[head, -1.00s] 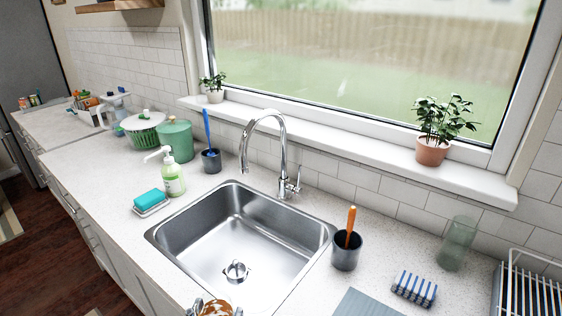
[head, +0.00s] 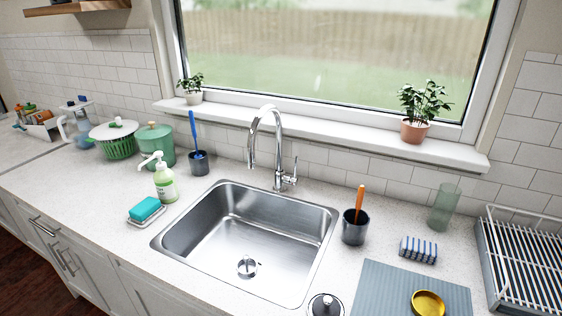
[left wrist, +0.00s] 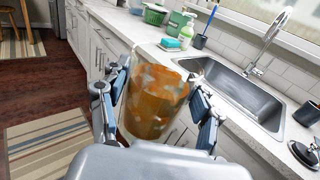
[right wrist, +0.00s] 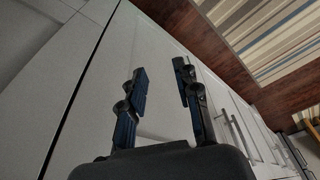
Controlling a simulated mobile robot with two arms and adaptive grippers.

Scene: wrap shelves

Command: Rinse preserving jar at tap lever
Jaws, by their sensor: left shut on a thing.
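The preserving jar (left wrist: 155,98) is clear glass smeared orange-brown inside. My left gripper (left wrist: 158,80) is shut around it, with a finger on each side. The jar is held in front of the cabinet fronts, left of the sink in the left wrist view. The chrome tap (head: 268,140) arches over the steel sink (head: 245,235), with its lever (head: 290,180) on the right side of its base. No water shows running. My right gripper (right wrist: 160,80) is open and empty, near white cabinet doors. Neither gripper shows in the head view.
A dark cup with an orange-handled brush (head: 355,225) stands right of the sink. A soap bottle (head: 165,182) stands left.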

